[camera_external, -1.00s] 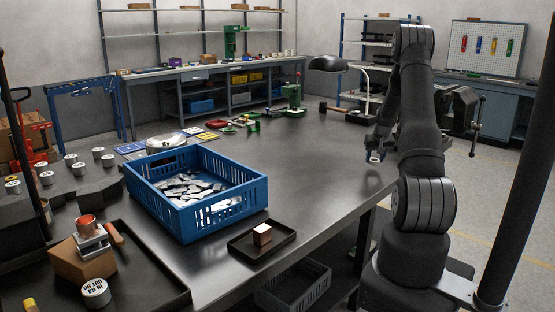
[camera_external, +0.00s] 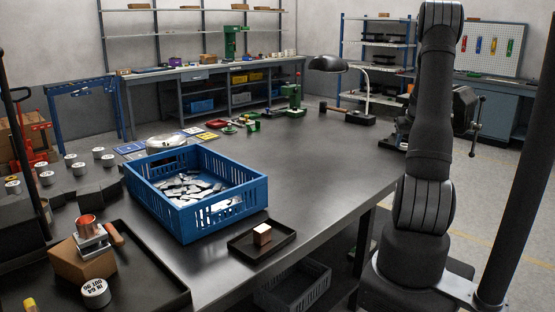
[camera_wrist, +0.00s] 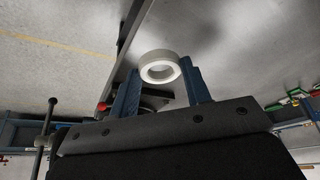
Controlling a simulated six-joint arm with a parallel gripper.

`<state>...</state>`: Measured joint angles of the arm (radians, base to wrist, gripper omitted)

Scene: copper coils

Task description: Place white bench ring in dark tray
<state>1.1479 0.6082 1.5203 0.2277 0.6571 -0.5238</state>
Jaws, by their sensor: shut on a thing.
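The white ring (camera_wrist: 160,54) is held at the fingertips of my gripper (camera_wrist: 161,70), between the two blue fingers in the wrist view. In the external view my arm hides most of the gripper, and I cannot make out the ring there. A small dark tray (camera_external: 284,243) lies at the front edge of the table, with a copper-and-white block (camera_external: 262,235) in it. A larger dark tray (camera_external: 150,292) lies at the front left.
A blue crate (camera_external: 225,212) with grey metal pieces stands left of the small tray. The larger tray holds a brown block (camera_external: 82,265) and a labelled white cylinder (camera_external: 96,292). A lamp (camera_external: 328,64) stands at the back. The table middle is clear.

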